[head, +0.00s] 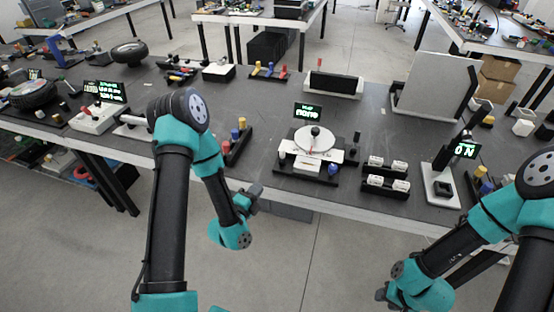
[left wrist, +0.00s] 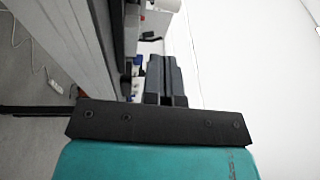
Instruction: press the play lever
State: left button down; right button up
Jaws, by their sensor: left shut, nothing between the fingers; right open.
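A device with a white round plate (head: 315,140) stands near the table's front edge in the head view. A black knob (head: 315,131) shows on the plate, and a small lit screen (head: 307,112) stands behind it. I cannot make out which part is the play lever. My left gripper (head: 250,194) is in front of the table edge, left of the device and apart from it. In the left wrist view its dark fingers (left wrist: 165,78) are shut and empty. My right gripper (head: 381,293) shows only as a small dark part low in the head view, far from the device; it is open.
Black holders with white blocks (head: 386,174) stand right of the device. A stand with a screen (head: 441,185) is further right. A rack with coloured pegs (head: 236,142) is to the left. The table's front edge (head: 300,200) lies between my left gripper and the device.

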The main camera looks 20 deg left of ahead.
aim_at(282, 152)
pick_arm(q)
jog(key=shift+a+r+m+t, duration=0.15)
jog(key=shift+r+m+t, duration=0.15)
jog(key=shift+r, duration=0.05)
jog(key=shift+w, duration=0.1)
jog(key=x, duration=1.3)
jog(key=shift+w, duration=0.4)
